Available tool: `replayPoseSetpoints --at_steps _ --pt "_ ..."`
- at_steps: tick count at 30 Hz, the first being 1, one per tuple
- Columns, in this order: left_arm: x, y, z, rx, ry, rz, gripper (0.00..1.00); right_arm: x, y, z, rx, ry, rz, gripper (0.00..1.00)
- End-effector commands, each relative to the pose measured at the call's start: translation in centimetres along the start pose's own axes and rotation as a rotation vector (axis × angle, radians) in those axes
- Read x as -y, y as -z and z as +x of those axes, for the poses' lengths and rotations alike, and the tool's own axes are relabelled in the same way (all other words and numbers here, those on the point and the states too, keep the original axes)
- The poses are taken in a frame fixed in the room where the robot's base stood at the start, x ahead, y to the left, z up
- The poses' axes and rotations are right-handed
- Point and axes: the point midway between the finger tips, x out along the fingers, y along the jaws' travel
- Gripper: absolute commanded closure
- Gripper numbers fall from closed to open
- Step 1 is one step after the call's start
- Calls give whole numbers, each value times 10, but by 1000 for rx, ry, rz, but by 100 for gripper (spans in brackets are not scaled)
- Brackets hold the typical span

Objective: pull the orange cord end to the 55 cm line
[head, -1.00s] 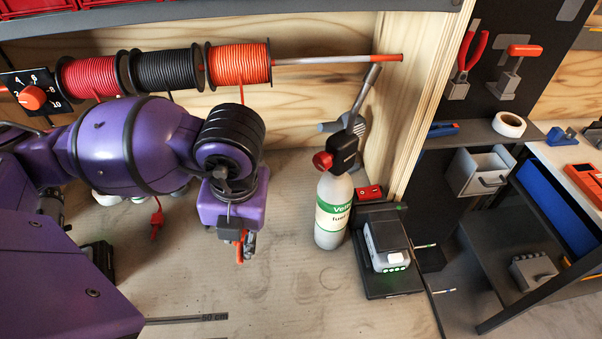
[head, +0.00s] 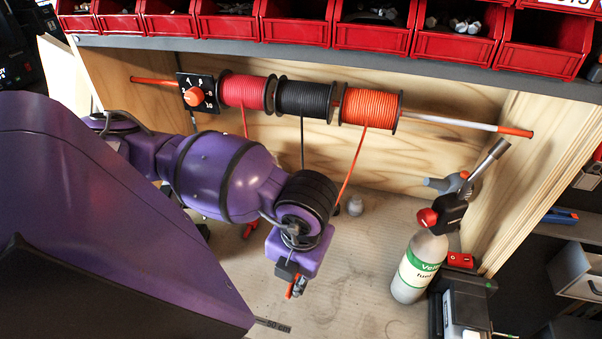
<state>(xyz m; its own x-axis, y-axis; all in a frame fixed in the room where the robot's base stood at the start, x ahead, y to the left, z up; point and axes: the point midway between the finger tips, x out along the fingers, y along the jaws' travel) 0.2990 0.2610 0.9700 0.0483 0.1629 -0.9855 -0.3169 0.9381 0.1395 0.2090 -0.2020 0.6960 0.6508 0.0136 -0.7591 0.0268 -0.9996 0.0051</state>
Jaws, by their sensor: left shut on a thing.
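My left gripper (head: 297,287) is shut on the orange cord end (head: 290,291), low over the bench and pointing down. The orange cord (head: 350,170) runs taut from the orange spool (head: 370,107) down and left, then passes behind my wrist. A dark mark line labelled 50 cm (head: 273,325) shows at the bottom, just nearer to me than the gripper, with its left part hidden by my arm. I cannot see a 55 cm line. My right gripper is not in view.
Red (head: 245,93) and black (head: 304,98) spools share the rod, with a numbered dial (head: 196,95) at left. A white-and-green bottle (head: 417,270) stands right of my gripper. Red bins (head: 375,35) line the shelf above. Bench (head: 350,280) between gripper and bottle is clear.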

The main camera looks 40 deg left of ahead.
Motion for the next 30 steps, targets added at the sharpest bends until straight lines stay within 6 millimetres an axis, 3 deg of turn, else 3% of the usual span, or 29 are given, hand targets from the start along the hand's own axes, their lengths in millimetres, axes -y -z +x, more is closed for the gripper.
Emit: replayPoseSetpoints --at_steps 1,30 --pt "-4 2 0 2 -2 -1 100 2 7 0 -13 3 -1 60" --pt "-52 36 32 3 -2 -1 100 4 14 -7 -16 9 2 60"
